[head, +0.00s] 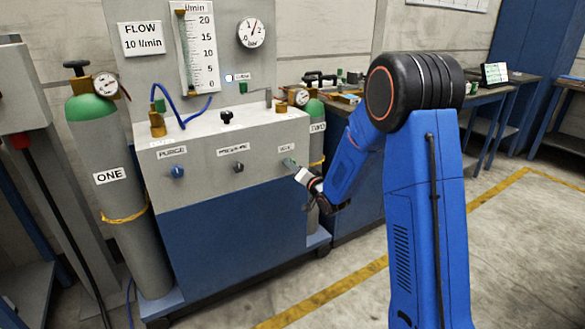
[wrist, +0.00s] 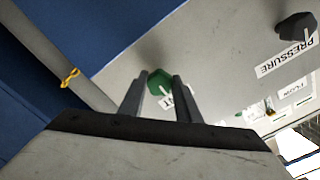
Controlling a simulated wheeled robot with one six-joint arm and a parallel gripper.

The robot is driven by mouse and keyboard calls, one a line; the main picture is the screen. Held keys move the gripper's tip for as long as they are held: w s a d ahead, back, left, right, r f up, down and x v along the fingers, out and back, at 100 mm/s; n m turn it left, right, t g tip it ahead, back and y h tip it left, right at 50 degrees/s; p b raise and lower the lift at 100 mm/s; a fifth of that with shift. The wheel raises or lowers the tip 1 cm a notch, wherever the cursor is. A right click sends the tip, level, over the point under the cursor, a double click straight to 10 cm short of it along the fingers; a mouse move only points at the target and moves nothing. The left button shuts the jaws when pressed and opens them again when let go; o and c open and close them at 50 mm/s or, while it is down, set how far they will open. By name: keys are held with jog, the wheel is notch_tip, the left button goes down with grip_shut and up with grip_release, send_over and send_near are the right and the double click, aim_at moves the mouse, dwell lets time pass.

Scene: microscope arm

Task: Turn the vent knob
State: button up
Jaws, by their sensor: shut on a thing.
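The vent knob is a small green knob (wrist: 160,83) on the grey front panel, in the wrist view between the two finger ends of my gripper (wrist: 160,77). The fingers are shut on it, one on each side. In the head view my gripper (head: 293,166) reaches the right end of the panel, just below a small label (head: 286,147), and only a bit of green shows at the tips. In the wrist view the label (wrist: 166,102) behind the knob is mostly hidden by the fingers.
A blue PURGE knob (head: 177,171) and a dark PRESSURE knob (head: 238,167) sit left on the same panel. A green-topped cylinder marked ONE (head: 115,190) stands at the left, another (head: 317,128) behind the right end. Floor to the right is mostly clear.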

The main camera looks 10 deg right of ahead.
jog(key=shift+n, duration=0.3)
jog(key=shift+d+n, duration=0.15)
jog(key=shift+n, duration=4.05)
jog(key=shift+d+n, duration=0.1)
jog(key=shift+n, duration=4.1)
jog(key=o, duration=1.1)
jog(key=shift+c, duration=0.2)
